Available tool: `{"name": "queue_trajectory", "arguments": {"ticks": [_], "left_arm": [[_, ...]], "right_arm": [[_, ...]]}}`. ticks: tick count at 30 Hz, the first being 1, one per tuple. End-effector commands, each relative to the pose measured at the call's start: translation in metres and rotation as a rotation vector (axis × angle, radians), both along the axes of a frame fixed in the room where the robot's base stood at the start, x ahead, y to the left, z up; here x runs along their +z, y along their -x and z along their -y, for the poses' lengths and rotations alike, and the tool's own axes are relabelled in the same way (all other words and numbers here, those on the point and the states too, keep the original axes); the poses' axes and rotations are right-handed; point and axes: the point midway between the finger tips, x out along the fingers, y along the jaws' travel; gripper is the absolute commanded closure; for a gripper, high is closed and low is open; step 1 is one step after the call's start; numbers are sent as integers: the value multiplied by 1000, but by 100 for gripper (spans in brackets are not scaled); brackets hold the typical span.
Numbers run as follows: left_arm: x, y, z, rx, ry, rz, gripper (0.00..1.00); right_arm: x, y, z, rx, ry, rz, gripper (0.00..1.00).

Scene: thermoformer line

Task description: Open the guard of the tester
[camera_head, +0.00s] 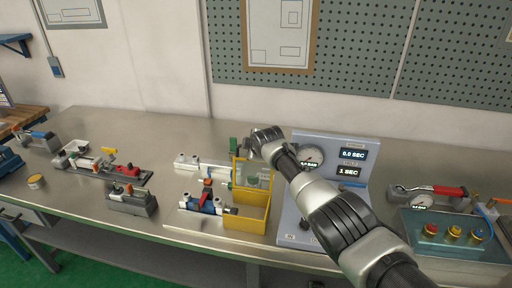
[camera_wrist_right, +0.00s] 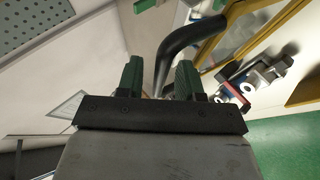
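The tester (camera_head: 376,184) is a pale blue-grey panel with a round gauge and two digital displays. Left of it stands a yellow box, with the guard (camera_head: 236,172), a yellow-framed clear panel, above it. The guard's exact angle is hard to tell. My right gripper (camera_head: 244,146) is at the guard's upper edge, partly hidden by its own wrist. In the right wrist view, its two green fingers (camera_wrist_right: 159,78) are apart, with a curved black handle (camera_wrist_right: 187,42) running between them and gaps showing at both sides. The yellow frame (camera_wrist_right: 262,32) shows beyond. My left gripper is out of view.
A blue and red fixture (camera_head: 207,203) sits just left of the yellow box. More clamps and fixtures stand on the steel bench (camera_head: 100,199) to the left. A button box (camera_head: 450,248) stands at right. A pegboard wall (camera_head: 360,60) rises behind.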

Motion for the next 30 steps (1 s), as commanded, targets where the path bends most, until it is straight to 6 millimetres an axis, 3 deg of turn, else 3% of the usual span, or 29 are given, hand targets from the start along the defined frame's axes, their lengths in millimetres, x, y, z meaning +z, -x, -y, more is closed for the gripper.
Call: {"name": "queue_trajectory", "arguments": {"ticks": [12, 30], "left_arm": [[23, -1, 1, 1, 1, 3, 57], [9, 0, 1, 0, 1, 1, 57]], "right_arm": [[20, 22, 6, 0, 1, 2, 64], [62, 74, 19, -1, 1, 0, 64]]}}
